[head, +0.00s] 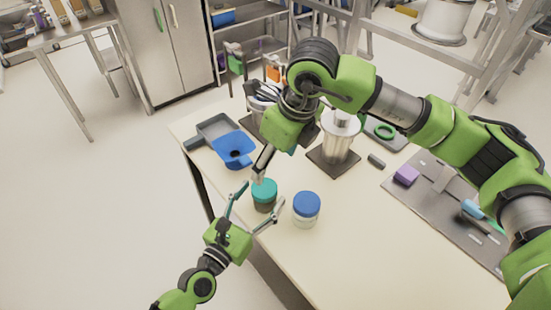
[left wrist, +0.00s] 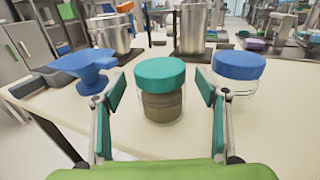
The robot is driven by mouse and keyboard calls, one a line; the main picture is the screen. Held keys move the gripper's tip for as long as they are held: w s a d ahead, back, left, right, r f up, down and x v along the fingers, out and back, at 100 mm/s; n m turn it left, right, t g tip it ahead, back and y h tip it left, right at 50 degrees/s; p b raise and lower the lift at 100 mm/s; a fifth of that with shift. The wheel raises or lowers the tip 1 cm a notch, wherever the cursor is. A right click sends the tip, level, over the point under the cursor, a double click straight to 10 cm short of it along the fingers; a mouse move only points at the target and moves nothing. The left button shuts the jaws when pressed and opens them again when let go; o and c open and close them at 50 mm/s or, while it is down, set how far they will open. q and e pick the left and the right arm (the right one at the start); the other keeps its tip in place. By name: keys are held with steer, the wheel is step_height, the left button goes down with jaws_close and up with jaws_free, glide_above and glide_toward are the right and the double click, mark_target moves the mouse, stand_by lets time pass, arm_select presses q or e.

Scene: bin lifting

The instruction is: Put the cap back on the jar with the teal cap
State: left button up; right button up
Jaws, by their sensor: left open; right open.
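The jar with the teal cap (head: 264,192) stands upright near the table's front edge. In the left wrist view, the teal cap (left wrist: 160,70) sits on top of the jar (left wrist: 160,106), which is clear with brown contents. I cannot tell whether the cap is screwed tight. My left gripper (head: 265,195) is open, with one finger on each side of the jar. In the left wrist view, gaps show between its fingers and the jar. My right gripper (head: 260,172) is open and points down just above the teal cap in the head view; the left wrist view does not show it.
A clear jar with a blue cap (head: 306,205) stands close to the right. A metal pot (head: 340,138) stands farther back. The table's front right is clear.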

arm_select(q)
steer(key=v, duration=0.9)
steer(key=shift+s+a, duration=0.2)
steer(key=shift+s, duration=0.1)
